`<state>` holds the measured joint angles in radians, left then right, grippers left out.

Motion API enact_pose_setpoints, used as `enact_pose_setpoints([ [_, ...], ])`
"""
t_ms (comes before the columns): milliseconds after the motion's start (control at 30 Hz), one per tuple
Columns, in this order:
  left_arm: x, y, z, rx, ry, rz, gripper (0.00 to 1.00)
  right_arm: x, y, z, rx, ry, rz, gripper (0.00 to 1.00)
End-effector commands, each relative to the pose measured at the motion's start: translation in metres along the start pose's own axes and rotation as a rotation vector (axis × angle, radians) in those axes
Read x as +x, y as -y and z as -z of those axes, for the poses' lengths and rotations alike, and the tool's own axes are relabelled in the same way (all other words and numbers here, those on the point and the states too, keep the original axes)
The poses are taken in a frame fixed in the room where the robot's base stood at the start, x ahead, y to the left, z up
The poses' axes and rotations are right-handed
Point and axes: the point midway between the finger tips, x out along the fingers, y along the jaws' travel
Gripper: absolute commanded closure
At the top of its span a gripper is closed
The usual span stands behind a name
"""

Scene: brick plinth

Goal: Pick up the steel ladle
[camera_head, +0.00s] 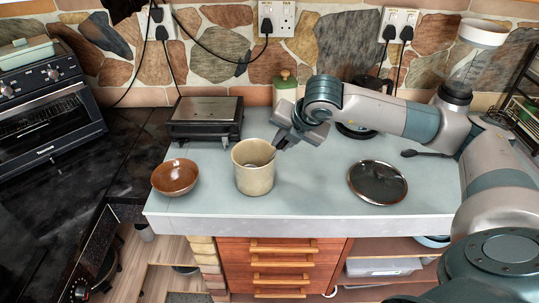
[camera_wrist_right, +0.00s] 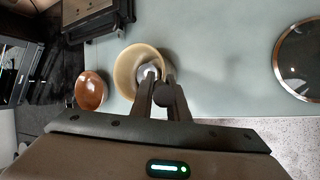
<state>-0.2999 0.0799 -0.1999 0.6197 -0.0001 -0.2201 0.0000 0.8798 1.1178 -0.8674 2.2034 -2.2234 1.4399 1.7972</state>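A cream crock (camera_head: 254,178) stands upright on the pale worktop. It also shows in the wrist view (camera_wrist_right: 126,80). A shiny silver piece (camera_wrist_right: 148,71) shows inside its mouth and looks like part of the steel ladle; the rest is hidden by the crock and my fingers. My right gripper (camera_head: 277,146) is at the crock's right rim, angled down towards its mouth. In the wrist view its two dark fingers (camera_wrist_right: 160,84) are close together over the rim. I cannot tell whether they hold the ladle's handle. My left gripper is not in view.
A brown bowl (camera_head: 175,177) is left of the crock. A steel and black grill (camera_head: 206,118) stands behind it. A glass lid (camera_head: 377,183) lies to the right, with clear worktop between it and the crock. A toaster oven (camera_head: 48,95) is at far left.

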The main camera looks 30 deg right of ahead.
Motion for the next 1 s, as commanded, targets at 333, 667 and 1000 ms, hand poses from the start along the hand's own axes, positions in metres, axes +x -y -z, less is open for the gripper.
enact_pose_setpoints([
  [333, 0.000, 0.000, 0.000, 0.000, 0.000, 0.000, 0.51, 0.000, 0.000, 0.000, 0.000, 0.001, 0.001, 1.00],
  [667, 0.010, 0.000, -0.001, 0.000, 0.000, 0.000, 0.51, -0.015, -0.009, -0.007, 0.000, 0.003, -0.003, 1.00],
  [1000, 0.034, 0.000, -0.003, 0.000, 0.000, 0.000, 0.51, -0.069, -0.035, -0.029, 0.000, 0.003, -0.006, 1.00],
])
